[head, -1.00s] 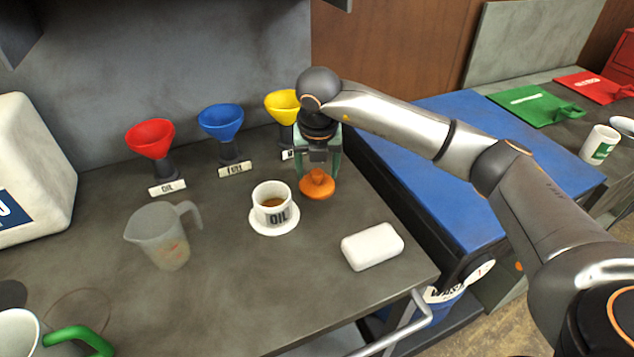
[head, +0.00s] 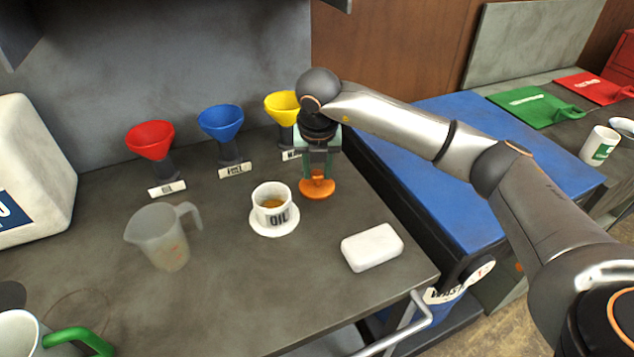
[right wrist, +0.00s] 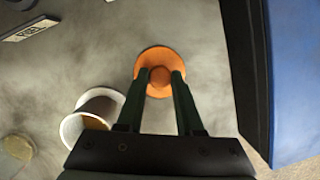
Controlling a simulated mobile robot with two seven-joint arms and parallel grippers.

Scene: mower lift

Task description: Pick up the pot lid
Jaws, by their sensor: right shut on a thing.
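The pot lid (head: 318,188) is a small orange disc with a knob, lying on the grey worktop right of the white OIL pot. In the right wrist view the lid (right wrist: 159,58) sits between my fingertips. My right gripper (head: 317,176) reaches down over the lid from above and is shut on its knob; it also shows in the right wrist view (right wrist: 160,76). The white OIL pot (head: 277,216) stands open on a white saucer (head: 265,229) with brownish liquid inside. I cannot tell whether the lid is touching the worktop. My left gripper is not in view.
Red (head: 151,138), blue (head: 221,121) and yellow (head: 281,105) funnels stand behind. A clear jug (head: 160,240) stands left of the pot, a white block (head: 372,247) to its right front. The worktop's right edge is close to the lid, beside a blue-topped cabinet (head: 420,115).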

